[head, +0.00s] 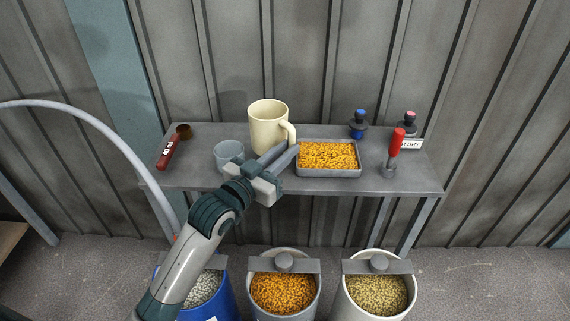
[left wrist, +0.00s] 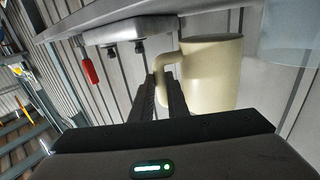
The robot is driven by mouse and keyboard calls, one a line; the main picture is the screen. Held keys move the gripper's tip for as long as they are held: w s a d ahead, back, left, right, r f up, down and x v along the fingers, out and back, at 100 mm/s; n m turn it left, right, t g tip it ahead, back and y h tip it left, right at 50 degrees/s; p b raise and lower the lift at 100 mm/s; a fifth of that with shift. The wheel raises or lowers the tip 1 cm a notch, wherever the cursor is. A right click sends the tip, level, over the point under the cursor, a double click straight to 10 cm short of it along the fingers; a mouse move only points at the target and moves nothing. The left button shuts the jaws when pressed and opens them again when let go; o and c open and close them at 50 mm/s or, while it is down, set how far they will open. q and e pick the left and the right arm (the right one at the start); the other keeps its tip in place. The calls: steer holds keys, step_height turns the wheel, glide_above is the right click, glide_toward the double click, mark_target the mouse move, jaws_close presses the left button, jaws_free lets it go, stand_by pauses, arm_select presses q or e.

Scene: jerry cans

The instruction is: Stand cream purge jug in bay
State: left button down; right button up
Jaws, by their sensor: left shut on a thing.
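The cream jug (head: 267,128) stands upright at the middle back of the grey shelf (head: 225,182), its open top facing up and its handle toward the right. My left gripper (head: 284,153) reaches in from the front and is shut on the jug's handle. In the left wrist view, the fingers (left wrist: 168,82) close on the handle beside the jug's body (left wrist: 210,80). I cannot tell whether the jug's base touches the shelf. No marked bay can be made out. My right gripper is not in view.
Pellet bins (head: 318,296) stand below.

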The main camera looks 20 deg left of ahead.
arm_select(q)
steer(key=shift+f, duration=2.1)
steer(key=c, duration=1.7)
jaws_free()
steer(key=shift+s, duration=0.15)
steer(key=shift+b+v, duration=0.55)
steer(key=shift+v, duration=5.35)
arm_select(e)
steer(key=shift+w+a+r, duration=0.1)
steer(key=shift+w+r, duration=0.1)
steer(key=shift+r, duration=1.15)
